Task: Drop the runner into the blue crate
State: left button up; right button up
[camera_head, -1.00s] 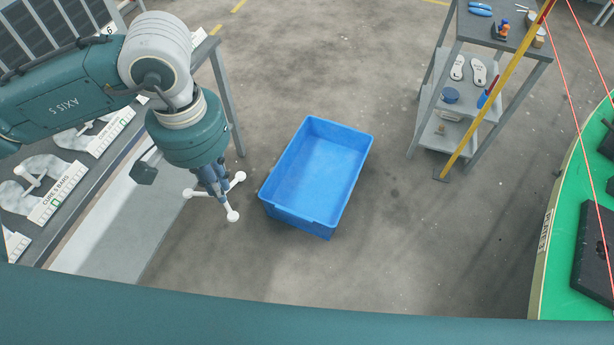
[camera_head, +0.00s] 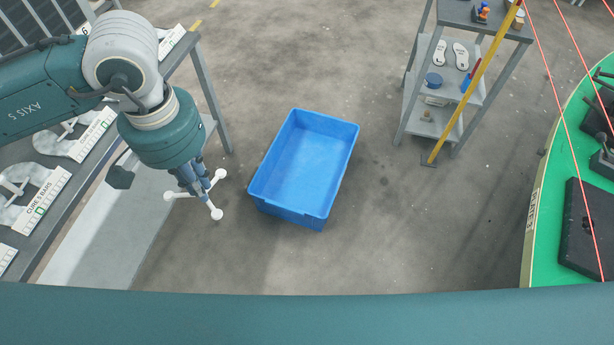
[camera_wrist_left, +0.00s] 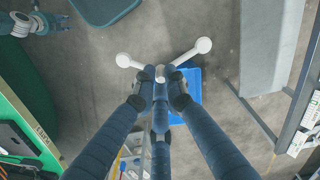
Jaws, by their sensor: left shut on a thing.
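The runner (camera_head: 216,213) is a white piece with several thin arms ending in round knobs. My left gripper (camera_head: 197,186) is shut on it and holds it up, to the left of the blue crate (camera_head: 258,200) in the head view. The crate stands on the floor, and its inside looks empty. The runner is not over the crate in that view. In the left wrist view the fingers (camera_wrist_left: 160,84) close around the runner's middle, two of its arms (camera_wrist_left: 192,53) stick out, and part of the crate (camera_wrist_left: 191,89) shows behind.
A grey bench (camera_head: 82,205) with labelled racks of white pieces runs along the left. A grey shelf unit (camera_head: 412,82) with a yellow post stands at back right. A green round table (camera_head: 545,225) is at far right. The floor around the crate is clear.

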aim_at(302, 174)
jog(key=i+j+z, duration=0.3)
jog(key=i+z, duration=0.2)
jog(key=i, duration=0.2)
jog(key=i+j+z, duration=0.5)
jog(key=i+j, duration=0.1)
